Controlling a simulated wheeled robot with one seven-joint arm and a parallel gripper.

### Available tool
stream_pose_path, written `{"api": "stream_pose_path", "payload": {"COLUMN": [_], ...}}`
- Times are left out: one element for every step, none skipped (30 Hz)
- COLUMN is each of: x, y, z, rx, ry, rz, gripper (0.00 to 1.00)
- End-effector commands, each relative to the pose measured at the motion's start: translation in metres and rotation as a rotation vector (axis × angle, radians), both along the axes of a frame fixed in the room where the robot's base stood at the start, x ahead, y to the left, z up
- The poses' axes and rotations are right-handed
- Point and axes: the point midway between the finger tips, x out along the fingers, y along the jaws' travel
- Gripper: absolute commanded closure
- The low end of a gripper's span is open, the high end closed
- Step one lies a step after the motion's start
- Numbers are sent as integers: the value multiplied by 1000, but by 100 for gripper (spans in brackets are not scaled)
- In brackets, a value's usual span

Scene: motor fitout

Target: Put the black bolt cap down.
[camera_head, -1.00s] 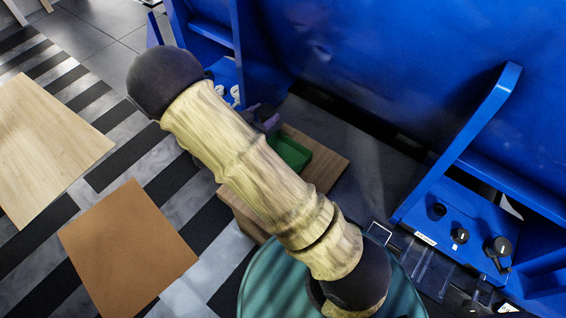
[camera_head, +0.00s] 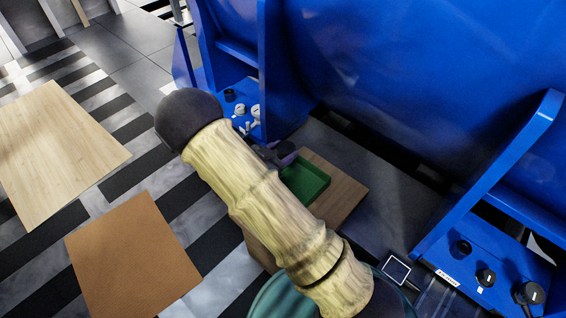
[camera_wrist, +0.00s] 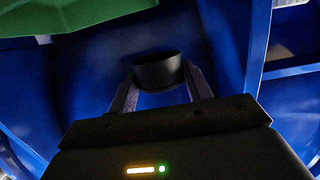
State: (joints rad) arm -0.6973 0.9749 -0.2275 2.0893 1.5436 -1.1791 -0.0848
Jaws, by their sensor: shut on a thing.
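The black bolt cap (camera_wrist: 158,70) is a short dark cylinder between the two fingertips of my gripper (camera_wrist: 159,78) in the wrist view. My gripper is shut on it, and blue surfaces fill the background. I cannot make out the held cap in that view. The green tray (camera_head: 318,184) lies on a wooden board, partly behind my arm; something green also shows in the upper left of the wrist view.
A wooden tabletop (camera_head: 347,197) bears the tray. Blue frames stand behind, with black and white knob-like parts (camera_head: 255,112) at the left and black ones (camera_head: 486,277) at the right. Two flat boards (camera_head: 132,255) (camera_head: 55,150) are at the left above a striped floor.

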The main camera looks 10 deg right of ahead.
Motion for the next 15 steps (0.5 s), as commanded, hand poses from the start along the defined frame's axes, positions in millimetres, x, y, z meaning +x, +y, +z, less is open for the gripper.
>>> {"api": "stream_pose_path", "payload": {"x": [0,0,0,0,0,0,0,0,0,0,0,0,0,0,0], "y": [0,0,0,0,0,0,0,0,0,0,0,0,0,0,0], "z": [1,1,1,2,1,0,-2,-5,-11,-15,-21,-27,-31,-34,-37], "rx": [1,1,1,1,1,0,0,-1,-1,-1,-1,-2,-1,-1,-1], "ry": [-1,-1,-1,-1,-1,0,0,1,1,1,2,1,0,0,-1], "rz": [0,0,0,0,0,0,0,0,0,0,0,0,0,0,0], "gripper": [72,72,72,72,72,72,72,72,72,72,72,72,72,72,72]}}
